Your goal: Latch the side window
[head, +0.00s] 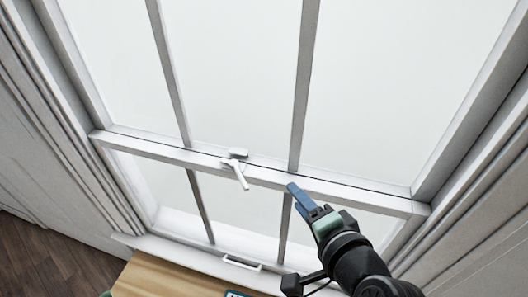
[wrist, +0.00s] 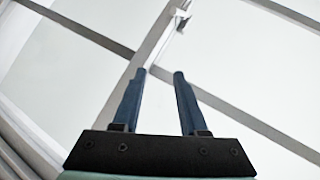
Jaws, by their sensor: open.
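The side window is a white sash window; its meeting rail (head: 340,190) crosses the middle of the head view. A white latch (head: 236,161) sits near the middle of that rail, its lever (head: 242,180) slanting down and slightly right. My gripper (head: 294,189) is to the right of the latch, in front of the rail in the head view. Its blue fingers (wrist: 159,72) are apart with nothing between them, and they do not touch the latch.
A white pull handle (head: 241,263) is at the bottom of the lower sash. A wooden surface (head: 165,281) lies below the sill, with a dark item partly cut off at the frame's bottom edge. Panelled walls flank the window. The space between gripper and latch looks clear.

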